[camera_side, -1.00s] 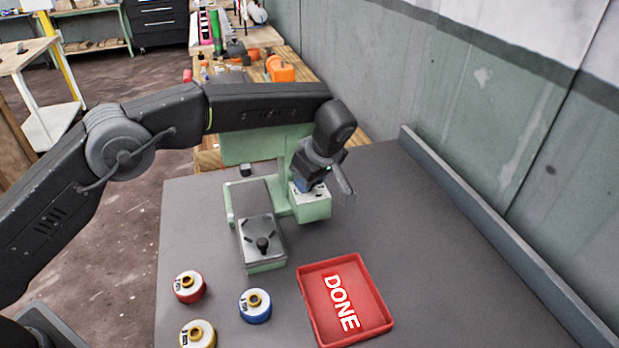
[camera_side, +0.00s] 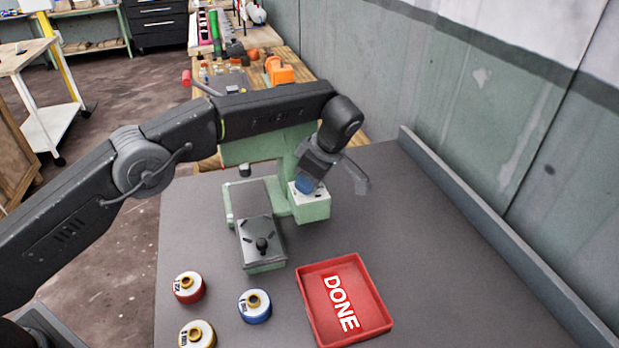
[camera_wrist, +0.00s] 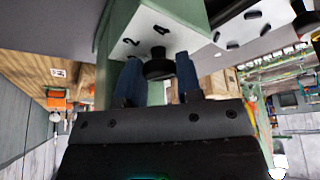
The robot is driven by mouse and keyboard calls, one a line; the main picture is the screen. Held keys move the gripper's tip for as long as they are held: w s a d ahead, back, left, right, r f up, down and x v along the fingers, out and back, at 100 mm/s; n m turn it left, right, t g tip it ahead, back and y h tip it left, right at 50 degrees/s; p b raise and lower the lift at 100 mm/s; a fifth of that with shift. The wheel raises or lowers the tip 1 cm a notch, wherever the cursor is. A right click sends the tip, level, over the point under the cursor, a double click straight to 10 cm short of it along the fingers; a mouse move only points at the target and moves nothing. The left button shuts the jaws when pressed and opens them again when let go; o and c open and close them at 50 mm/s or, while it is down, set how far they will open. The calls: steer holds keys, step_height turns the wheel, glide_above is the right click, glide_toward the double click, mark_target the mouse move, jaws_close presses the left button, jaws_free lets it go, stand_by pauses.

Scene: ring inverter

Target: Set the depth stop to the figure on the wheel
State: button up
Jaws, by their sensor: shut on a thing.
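The green machine (camera_side: 312,209) stands on the grey table, with a white dial panel on its head. In the wrist view the white panel (camera_wrist: 178,14) carries figures that look like 2 and 4, and a black knob (camera_wrist: 158,68) stands out from it. My gripper (camera_wrist: 160,78) has its two blue fingers shut on this knob, one on each side. The side view shows my gripper (camera_side: 305,184) tilted at the panel, hiding the knob. Three wheels stand at the front left: red (camera_side: 189,287), blue (camera_side: 254,306) and yellowish (camera_side: 197,335). Their labels are too small to read.
A red tray (camera_side: 311,316) marked DONE lies at front centre, empty. The machine's bed (camera_side: 263,259) carries a dark knobbed part. A raised grey edge (camera_side: 500,228) runs along the right side. The table between tray and edge is clear.

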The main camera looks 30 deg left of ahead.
steer(key=o, duration=0.9)
steer(key=shift+o, duration=0.2)
